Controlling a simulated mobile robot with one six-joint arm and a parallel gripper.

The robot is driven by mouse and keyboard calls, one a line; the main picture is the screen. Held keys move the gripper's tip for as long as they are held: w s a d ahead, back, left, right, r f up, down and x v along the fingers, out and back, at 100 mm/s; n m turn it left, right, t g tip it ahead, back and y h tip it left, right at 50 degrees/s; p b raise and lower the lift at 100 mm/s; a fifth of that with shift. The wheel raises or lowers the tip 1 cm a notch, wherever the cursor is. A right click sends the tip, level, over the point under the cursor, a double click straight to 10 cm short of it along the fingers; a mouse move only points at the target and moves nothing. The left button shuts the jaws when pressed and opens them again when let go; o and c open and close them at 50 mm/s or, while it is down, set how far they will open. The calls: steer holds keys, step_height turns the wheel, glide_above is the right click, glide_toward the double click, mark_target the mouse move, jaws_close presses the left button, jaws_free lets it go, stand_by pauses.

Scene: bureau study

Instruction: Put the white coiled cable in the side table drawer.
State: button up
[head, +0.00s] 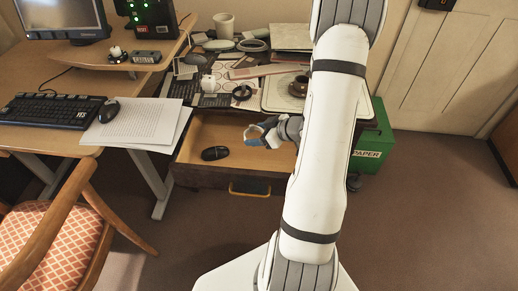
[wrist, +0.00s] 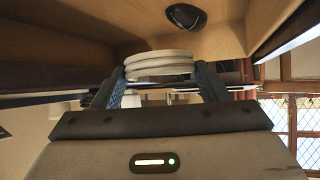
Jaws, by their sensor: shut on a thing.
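The white coiled cable (wrist: 160,66) is between the two fingers of my gripper (wrist: 162,80) in the wrist view. The gripper is shut on it. In the head view my gripper (head: 268,136) is over the right part of the open side table drawer (head: 222,131). The coil (head: 254,132) shows small there, at the fingertips. The drawer is pulled out, with a pale wooden inside. The gap between coil and drawer floor is hard to judge.
A black mouse (head: 214,153) lies in the drawer, left of my gripper; it also shows in the wrist view (wrist: 186,17). The side table top is crowded with cups, papers and a tray. A green paper bin (head: 372,150) stands right, a chair (head: 50,235) at front left.

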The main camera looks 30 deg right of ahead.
mark_target(259, 159)
step_height(259, 159, down, 10)
steer(key=b, duration=0.3)
steer(key=shift+s, duration=0.1)
steer(key=shift+f, duration=0.15)
steer(key=o, duration=0.9)
steer(key=shift+d, duration=0.1)
steer(key=shift+o, duration=0.2)
steer(key=shift+r, duration=0.3)
steer(key=p+v, duration=0.2)
steer(key=v, duration=0.5)
steer(key=shift+s+d, duration=0.1)
steer(key=shift+s, duration=0.1)
